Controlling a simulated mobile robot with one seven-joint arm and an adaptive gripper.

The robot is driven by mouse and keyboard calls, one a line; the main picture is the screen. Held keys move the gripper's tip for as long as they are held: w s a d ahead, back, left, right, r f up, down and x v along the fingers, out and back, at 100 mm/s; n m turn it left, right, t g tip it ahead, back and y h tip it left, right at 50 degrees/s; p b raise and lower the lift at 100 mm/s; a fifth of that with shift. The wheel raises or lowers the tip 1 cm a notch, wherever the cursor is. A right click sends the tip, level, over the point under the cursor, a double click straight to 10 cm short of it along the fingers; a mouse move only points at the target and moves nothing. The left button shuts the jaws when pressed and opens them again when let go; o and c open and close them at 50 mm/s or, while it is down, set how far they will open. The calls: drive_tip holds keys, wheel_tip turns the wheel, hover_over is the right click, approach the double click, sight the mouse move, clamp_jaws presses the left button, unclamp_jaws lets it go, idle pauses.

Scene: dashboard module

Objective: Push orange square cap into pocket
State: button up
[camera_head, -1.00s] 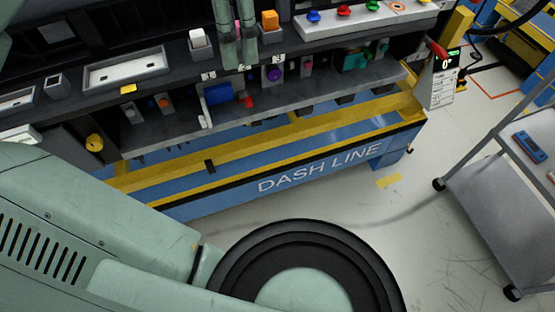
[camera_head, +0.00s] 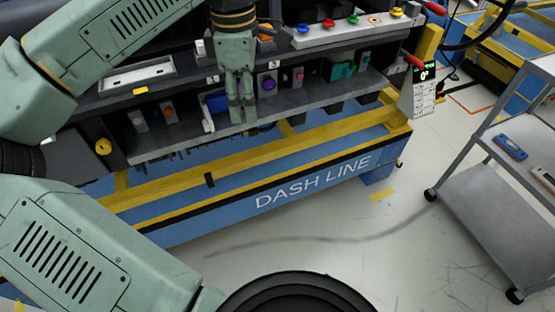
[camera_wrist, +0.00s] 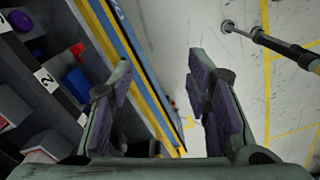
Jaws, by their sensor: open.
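An orange block (camera_head: 265,37), which looks like the orange square cap, shows only in part at the back of the upper ledge in the head view. My gripper hides the rest, so I cannot tell how it sits or where its pocket is. My gripper (camera_head: 242,116) points down in front of the lower shelf, near a blue block (camera_head: 216,102). Its fingers are apart with nothing between them. In the wrist view my gripper (camera_wrist: 163,95) is also open, over floor and the bench's blue and yellow edge. The orange block is not seen there.
The lower shelf holds a purple knob (camera_head: 268,84), an orange knob (camera_head: 168,116) and other controls. A white panel (camera_head: 325,36) with coloured knobs lies at upper right. A grey cart (camera_head: 490,190) stands at right. The floor between is clear.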

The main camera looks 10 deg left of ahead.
drive_tip(key=w+d+f+m+b, duration=0.2)
drive_tip(key=w+f+m, duration=0.2)
drive_tip(key=f, duration=0.8)
drive_tip(key=w+d+f+m+b, duration=0.1)
drive_tip(key=w+d+f+m, duration=0.2)
drive_tip(key=f, duration=0.8)
drive_tip(key=shift+w+f+m+b, duration=0.35)
drive_tip(key=shift+w+m, duration=0.35)
drive_tip(key=shift+m, duration=0.1)
